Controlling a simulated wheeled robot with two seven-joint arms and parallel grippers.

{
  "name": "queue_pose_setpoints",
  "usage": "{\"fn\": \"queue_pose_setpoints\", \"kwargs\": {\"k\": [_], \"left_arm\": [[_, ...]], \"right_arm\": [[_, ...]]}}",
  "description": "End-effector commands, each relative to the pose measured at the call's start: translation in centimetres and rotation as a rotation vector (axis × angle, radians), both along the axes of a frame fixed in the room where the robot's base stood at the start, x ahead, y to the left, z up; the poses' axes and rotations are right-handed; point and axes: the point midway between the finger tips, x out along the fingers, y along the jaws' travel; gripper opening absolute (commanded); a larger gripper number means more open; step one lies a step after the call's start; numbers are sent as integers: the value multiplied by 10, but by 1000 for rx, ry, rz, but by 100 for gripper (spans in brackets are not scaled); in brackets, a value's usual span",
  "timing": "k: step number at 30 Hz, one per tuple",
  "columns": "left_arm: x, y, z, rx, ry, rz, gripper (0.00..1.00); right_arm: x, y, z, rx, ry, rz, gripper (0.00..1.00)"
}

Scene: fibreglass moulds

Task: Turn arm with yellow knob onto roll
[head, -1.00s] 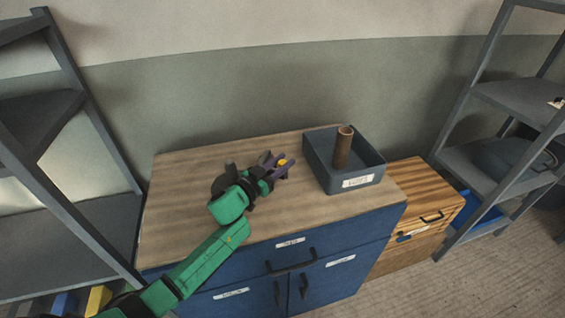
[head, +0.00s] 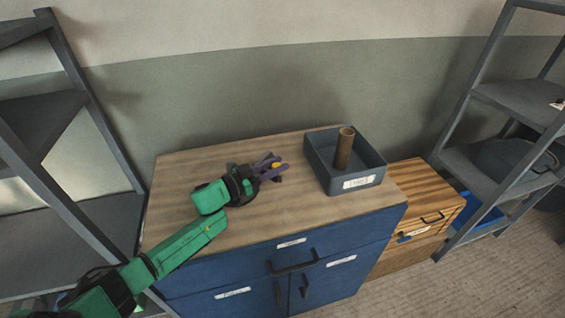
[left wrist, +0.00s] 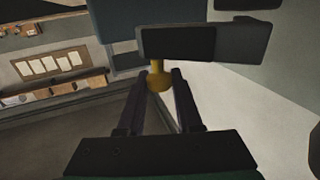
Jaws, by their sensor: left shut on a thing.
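The yellow knob (head: 276,166) shows as a small spot at the fingertips of my left gripper (head: 270,168), above the wooden top of the blue cabinet. In the left wrist view the yellow knob (left wrist: 159,80) sits between the two dark fingers of my left gripper (left wrist: 160,88), which is shut on it. A dark flat bar (left wrist: 205,40), perhaps the arm that carries the knob, lies just beyond it. In the head view the arm is mostly hidden by my gripper. A brown upright roll (head: 344,150) stands in the grey tray. My right gripper is not in view.
The grey labelled tray (head: 357,182) stands at the right of the cabinet top (head: 300,215), to the right of my gripper. A wooden drawer box (head: 425,195) is beside the cabinet. Grey shelves (head: 75,100) stand at left and right. The front of the top is clear.

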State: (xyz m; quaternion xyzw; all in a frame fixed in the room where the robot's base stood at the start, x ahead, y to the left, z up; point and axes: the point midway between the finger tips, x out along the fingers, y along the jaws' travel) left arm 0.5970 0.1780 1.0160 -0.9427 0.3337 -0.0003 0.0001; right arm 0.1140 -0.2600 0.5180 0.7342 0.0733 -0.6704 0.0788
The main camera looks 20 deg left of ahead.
Motion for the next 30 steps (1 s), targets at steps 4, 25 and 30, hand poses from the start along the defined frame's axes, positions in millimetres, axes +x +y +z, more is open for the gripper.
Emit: {"fn": "queue_pose_setpoints", "kwargs": {"k": [4, 25, 30], "left_arm": [[-5, 15, -6, 6, -4, -130, 0], [-8, 19, -1, 0, 1, -177, 63], [-11, 23, -2, -1, 2, -176, 63]], "right_arm": [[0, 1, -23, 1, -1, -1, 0], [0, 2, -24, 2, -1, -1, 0], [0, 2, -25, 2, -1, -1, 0]]}}
